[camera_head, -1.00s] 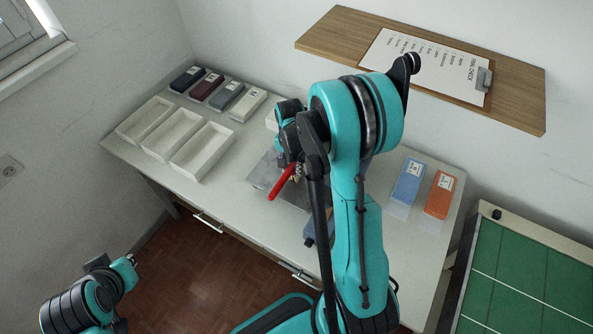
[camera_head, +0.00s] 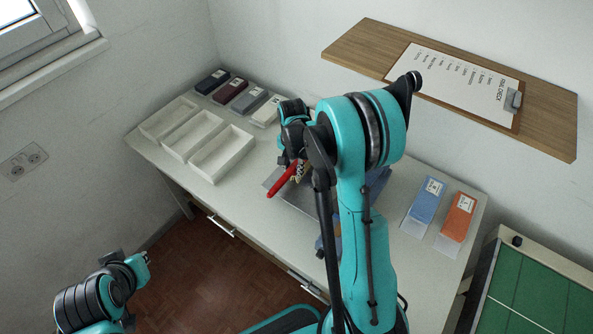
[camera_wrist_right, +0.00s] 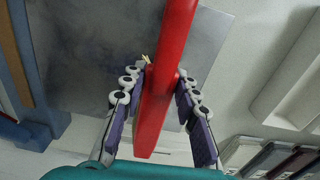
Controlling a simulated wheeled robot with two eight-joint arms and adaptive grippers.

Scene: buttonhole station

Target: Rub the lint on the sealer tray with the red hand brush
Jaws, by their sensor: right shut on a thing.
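The red hand brush (camera_head: 285,182) is held in my right gripper (camera_head: 297,165), over the grey metal sealer tray (camera_head: 272,181). In the right wrist view the red brush (camera_wrist_right: 167,75) runs between the two finger pads of the right gripper (camera_wrist_right: 160,105), which is shut on it. The grey tray (camera_wrist_right: 85,50) lies beneath, with faint darker smudges; I cannot make out the lint clearly. Whether the bristles touch the tray is hidden. My left gripper (camera_head: 140,262) hangs at the lower left, away from the table; its opening is unclear.
White open bins (camera_head: 222,155) and several dark and pale boxes (camera_head: 248,101) stand at the table's left. Blue (camera_head: 427,200) and orange (camera_head: 459,218) boxes stand at the right. A wooden shelf (camera_head: 354,47) with a clipboard hangs above. My right arm hides the table's middle.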

